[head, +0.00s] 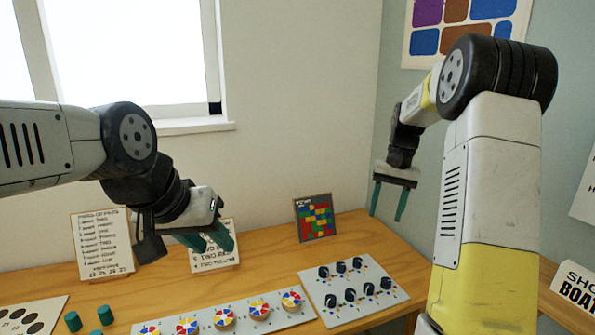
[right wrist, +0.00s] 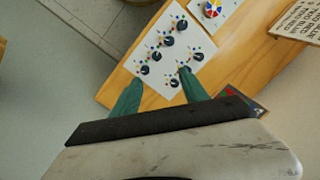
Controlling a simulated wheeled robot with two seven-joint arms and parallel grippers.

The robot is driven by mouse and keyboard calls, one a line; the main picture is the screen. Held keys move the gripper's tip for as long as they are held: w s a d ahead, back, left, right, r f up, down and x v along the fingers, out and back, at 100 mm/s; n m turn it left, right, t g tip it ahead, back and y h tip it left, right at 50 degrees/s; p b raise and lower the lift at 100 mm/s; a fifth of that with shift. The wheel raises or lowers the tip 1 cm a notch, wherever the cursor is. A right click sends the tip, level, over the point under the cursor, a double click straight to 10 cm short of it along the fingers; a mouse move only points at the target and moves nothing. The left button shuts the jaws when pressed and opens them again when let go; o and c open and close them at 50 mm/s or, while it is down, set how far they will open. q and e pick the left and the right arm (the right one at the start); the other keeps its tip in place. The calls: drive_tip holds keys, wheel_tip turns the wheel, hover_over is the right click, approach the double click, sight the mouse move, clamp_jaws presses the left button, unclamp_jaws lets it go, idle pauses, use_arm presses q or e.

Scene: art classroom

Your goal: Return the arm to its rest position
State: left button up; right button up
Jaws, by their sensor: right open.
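My right arm (head: 490,180) rises at the right of the head view and bends over at the top. My right gripper (head: 386,214) hangs with its two green fingers apart and nothing between them. In the right wrist view the same gripper (right wrist: 160,76) is open and empty, with the table and knob panel below it. My left gripper (head: 208,242) points down and to the right above the back of the table, in front of a printed card. Its green fingers show partly, and I see nothing held.
The wooden table (head: 270,255) carries a white panel with black knobs (head: 335,310), a panel of colored dials (head: 240,320), green cylinders (head: 73,321) and a colored block picture (head: 315,217). A list card (head: 100,245) leans at the wall. A window sill (head: 195,126) is behind.

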drive_tip(key=s+a+r+n+t, duration=0.1)
drive_tip(key=s+a+r+t, duration=0.15)
drive_tip(key=s+r, duration=0.35)
drive_tip(key=s+a+r+n+t, duration=0.1)
drive_tip(key=s+a+r, duration=0.3)
drive_tip(key=s, duration=0.4)
drive_tip(key=s+a+f+n+t, duration=0.1)
drive_tip(key=s+a+t, duration=0.2)
drive_tip(key=s, duration=0.9)
drive_tip(key=shift+s+a+f+n+y, duration=0.15)
drive_tip(key=shift+s+a+n+y, duration=0.15)
drive_tip(key=shift+a+n, duration=0.1)
